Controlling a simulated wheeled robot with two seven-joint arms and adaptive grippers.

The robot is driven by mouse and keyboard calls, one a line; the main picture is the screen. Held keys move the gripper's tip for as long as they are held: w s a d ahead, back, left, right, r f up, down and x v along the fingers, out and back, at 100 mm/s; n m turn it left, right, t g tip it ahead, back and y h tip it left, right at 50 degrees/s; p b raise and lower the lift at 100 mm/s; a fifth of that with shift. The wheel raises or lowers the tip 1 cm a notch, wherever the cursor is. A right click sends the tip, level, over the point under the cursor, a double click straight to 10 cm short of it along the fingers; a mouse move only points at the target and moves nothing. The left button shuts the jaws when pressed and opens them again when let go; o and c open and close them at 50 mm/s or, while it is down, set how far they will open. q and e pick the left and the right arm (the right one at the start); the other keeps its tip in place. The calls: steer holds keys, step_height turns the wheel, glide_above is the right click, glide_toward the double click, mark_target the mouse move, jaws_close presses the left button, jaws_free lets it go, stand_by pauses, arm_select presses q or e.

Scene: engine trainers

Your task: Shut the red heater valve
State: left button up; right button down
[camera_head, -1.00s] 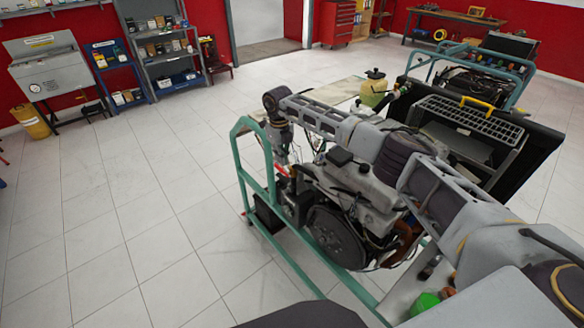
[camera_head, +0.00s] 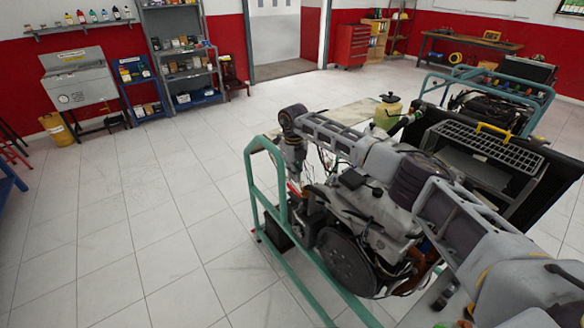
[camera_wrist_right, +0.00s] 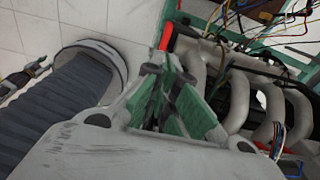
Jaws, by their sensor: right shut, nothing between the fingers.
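The red heater valve shows as a small red handle (camera_head: 294,189) at the near left side of the engine (camera_head: 365,225), partly hidden by my right gripper. In the right wrist view a red bar (camera_wrist_right: 167,32) stands just beyond the fingertips. My right gripper (camera_head: 298,180) points down beside the handle, at the end of my arm reaching across the engine. In the right wrist view its fingers (camera_wrist_right: 167,68) are shut with nothing between them. I cannot tell whether the tips touch the red handle. My left gripper is not in view.
A green tube frame (camera_head: 252,190) surrounds the engine, with an upright close left of my right gripper. Loose wires (camera_wrist_right: 275,22) and pale pipes (camera_wrist_right: 240,95) lie right of the fingers. A yellowish bottle (camera_head: 388,112) stands behind. The tiled floor on the left is clear.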

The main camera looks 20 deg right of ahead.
mark_target(294, 189)
steer(key=shift+r, duration=0.15)
